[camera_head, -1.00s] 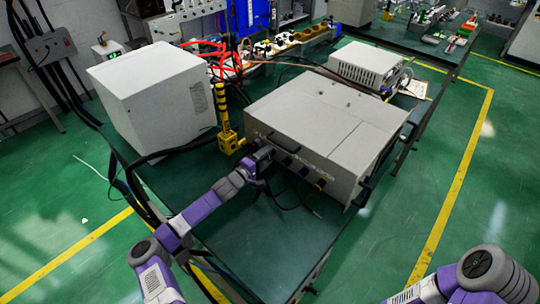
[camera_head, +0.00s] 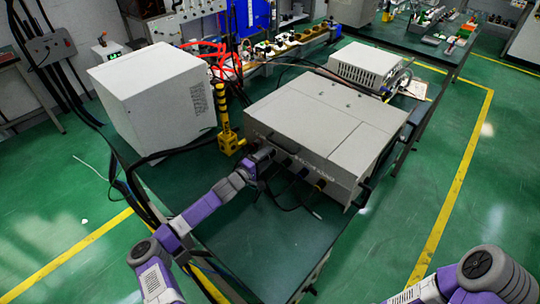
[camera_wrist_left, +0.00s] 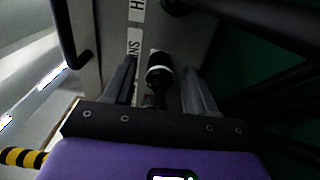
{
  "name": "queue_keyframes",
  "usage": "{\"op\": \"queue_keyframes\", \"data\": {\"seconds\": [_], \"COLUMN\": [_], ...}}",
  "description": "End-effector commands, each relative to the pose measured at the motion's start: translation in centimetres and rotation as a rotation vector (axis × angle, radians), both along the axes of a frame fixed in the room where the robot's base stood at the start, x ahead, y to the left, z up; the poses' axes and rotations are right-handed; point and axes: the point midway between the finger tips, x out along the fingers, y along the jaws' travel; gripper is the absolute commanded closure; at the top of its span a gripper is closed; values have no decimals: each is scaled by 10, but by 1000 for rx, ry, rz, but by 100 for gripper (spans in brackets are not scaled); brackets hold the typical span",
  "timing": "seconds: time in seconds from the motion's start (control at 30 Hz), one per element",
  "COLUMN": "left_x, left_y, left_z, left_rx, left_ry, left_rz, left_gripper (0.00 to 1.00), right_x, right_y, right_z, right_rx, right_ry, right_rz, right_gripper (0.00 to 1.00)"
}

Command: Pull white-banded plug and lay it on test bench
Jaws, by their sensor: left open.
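The white-banded plug (camera_wrist_left: 158,75) is black with a pale band and sits at the generator's front panel in the left wrist view. My left gripper (camera_wrist_left: 160,88) is open, with one finger on each side of the plug and gaps visible between fingers and plug. In the head view my left gripper (camera_head: 268,155) is at the left part of the generator's (camera_head: 325,125) front, and it hides the plug there. The test bench (camera_head: 265,235) is dark green, with bare top in front of the generator. My right gripper is out of view; only part of that arm shows.
A yellow-and-black post (camera_head: 222,110) stands just left of my left gripper. A large white box (camera_head: 150,100) is farther left. Another black plug (camera_wrist_left: 178,6) is at the wrist view's top. Black cables hang from the generator's front over the bench.

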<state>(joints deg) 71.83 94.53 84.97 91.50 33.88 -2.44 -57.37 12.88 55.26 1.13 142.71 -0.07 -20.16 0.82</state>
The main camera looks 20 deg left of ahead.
Motion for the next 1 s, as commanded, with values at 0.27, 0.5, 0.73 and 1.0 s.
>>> {"op": "queue_keyframes", "data": {"seconds": [0.27, 0.5, 0.73, 1.0], "left_x": [0, 0, 0, -2], "left_y": [0, 0, 0, 1], "left_z": [0, 0, 0, 0], "left_rx": [0, 0, 0, 0], "left_ry": [0, 0, 0, 0], "left_rz": [0, 0, 0, 0], "left_gripper": [44, 67, 100, 100], "right_x": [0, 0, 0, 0], "right_y": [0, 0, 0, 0], "right_z": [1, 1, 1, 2], "right_rx": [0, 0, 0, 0], "right_ry": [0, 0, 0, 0], "right_rz": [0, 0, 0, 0], "right_gripper": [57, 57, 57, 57]}}
